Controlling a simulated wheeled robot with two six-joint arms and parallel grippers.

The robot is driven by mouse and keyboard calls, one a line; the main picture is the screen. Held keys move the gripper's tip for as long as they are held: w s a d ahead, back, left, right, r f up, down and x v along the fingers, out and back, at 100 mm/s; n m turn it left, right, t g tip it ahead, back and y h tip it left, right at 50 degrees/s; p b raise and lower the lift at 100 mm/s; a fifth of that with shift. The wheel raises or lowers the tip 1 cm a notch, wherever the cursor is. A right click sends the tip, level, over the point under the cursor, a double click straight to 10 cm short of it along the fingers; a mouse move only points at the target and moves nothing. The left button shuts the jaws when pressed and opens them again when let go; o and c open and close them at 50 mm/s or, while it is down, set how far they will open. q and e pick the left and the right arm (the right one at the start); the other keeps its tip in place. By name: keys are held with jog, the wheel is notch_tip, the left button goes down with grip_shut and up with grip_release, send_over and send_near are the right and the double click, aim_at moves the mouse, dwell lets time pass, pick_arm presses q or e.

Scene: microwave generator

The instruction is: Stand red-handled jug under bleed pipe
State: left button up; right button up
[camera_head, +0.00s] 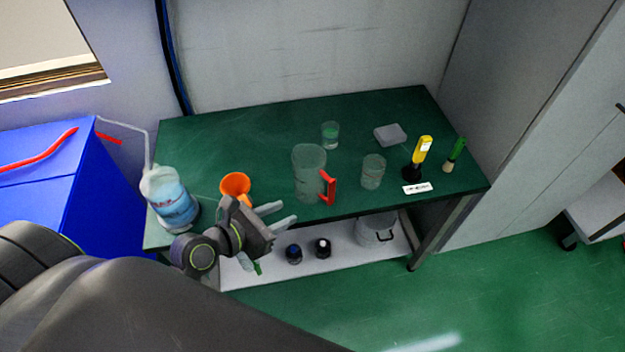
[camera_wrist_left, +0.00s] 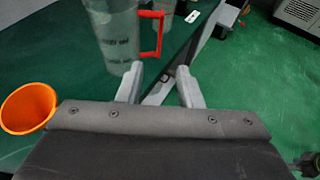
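The clear jug (camera_head: 308,170) with a red handle (camera_head: 329,187) stands upright near the front edge of the green table. In the left wrist view the jug (camera_wrist_left: 115,35) and its handle (camera_wrist_left: 151,35) are just beyond the fingertips. My left gripper (camera_head: 284,213) is open and empty, in front of and left of the jug; its parted fingers (camera_wrist_left: 160,82) show nothing between them but table edge and floor. A thin pale pipe (camera_head: 124,126), apparently the bleed pipe, leaves the blue box and bends down behind a blue-labelled bottle (camera_head: 172,200). My right gripper is out of view.
An orange funnel (camera_head: 235,185) stands between bottle and jug. Two clear beakers (camera_head: 373,172) (camera_head: 330,134), a grey block (camera_head: 390,135) and yellow- and green-handled tools (camera_head: 422,150) (camera_head: 455,153) are on the table (camera_head: 240,135). The blue box (camera_head: 70,180) stands left. A shelf (camera_head: 340,250) lies below.

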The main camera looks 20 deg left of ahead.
pick_arm(q)
jog(key=p, duration=0.1)
send_near(331, 192)
jog(key=x, duration=0.4)
jog(key=shift+a+f+p+x, duration=0.1)
jog(key=shift+p+x, duration=0.1)
jog(key=shift+x, duration=1)
jog(key=shift+a+f+p+x, duration=0.1)
jog(key=shift+f+p+x, duration=0.05)
jog(key=shift+x, duration=1)
jog(key=shift+f+p+x, duration=0.1)
jog(key=shift+p+x, duration=0.1)
jog(key=shift+x, duration=1)
jog(key=shift+s, duration=0.1)
jog(key=shift+a, duration=0.1)
grip_shut()
